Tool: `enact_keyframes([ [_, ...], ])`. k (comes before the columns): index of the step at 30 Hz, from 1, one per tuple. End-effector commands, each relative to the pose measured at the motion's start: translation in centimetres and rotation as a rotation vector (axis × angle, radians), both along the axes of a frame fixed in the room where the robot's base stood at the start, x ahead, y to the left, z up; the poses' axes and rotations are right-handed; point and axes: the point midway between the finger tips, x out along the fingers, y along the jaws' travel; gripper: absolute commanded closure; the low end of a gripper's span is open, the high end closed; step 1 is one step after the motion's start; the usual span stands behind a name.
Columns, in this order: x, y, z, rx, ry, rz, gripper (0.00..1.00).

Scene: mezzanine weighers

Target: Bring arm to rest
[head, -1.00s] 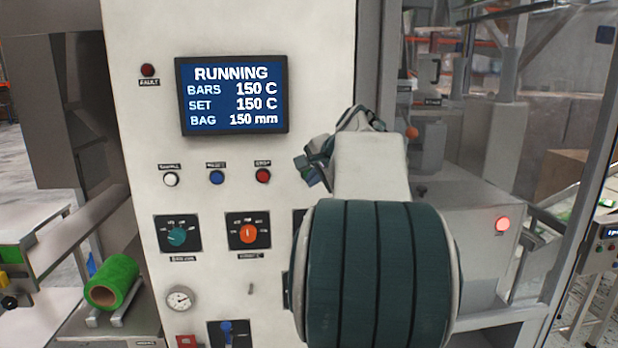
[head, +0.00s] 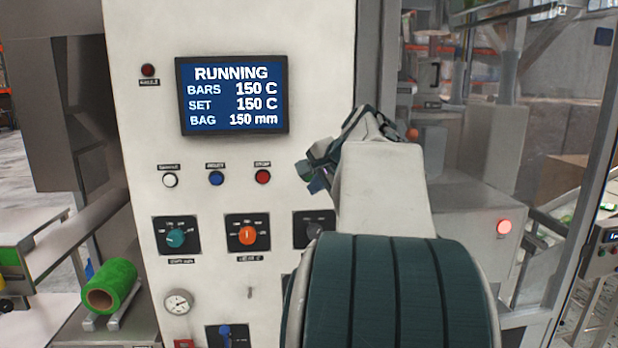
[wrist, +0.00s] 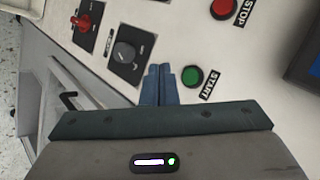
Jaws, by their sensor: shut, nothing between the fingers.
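My arm reaches up in front of the white control panel (head: 215,25) in the head view. My gripper (head: 318,172) is at its end, left of the pale wrist link, over the panel to the right of the red button. In the wrist view my gripper (wrist: 161,72) shows as two blue fingers held together, with nothing between them. The green START button (wrist: 192,77) is just right of the fingertips there. I cannot tell whether they touch the panel.
The screen (head: 232,95) reads RUNNING, bars 150 C, set 150 C, bag 150 mm. A black knob (head: 314,229) and an orange knob (head: 247,235) sit left of my arm. A glazed frame (head: 575,180) stands to the right. A green roll (head: 110,285) lies at lower left.

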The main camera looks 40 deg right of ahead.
Motion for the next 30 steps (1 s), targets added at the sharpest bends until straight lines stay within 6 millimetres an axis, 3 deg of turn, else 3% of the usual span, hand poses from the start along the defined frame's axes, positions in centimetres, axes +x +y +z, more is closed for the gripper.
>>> enact_keyframes([
  [13, 0.0, 0.0, 0.0, 0.0, 0.0, 0.0, 1.0],
  [14, 0.1, 0.8, -0.4, -0.005, 0.01, 0.02, 1.0],
  [17, 0.0, 5.4, -2.9, -0.055, 0.082, 0.142, 1.0],
  [20, -1.1, 11.3, -6.6, -0.138, 0.18, 0.319, 1.0],
  [24, -4.6, 19.1, -12.1, -0.285, 0.313, 0.605, 1.0],
  [27, -8.0, 23.5, -16.0, -0.4, 0.398, 0.814, 1.0],
  [30, -11.5, 26.4, -19.4, -0.513, 0.466, 1.005, 1.0],
])
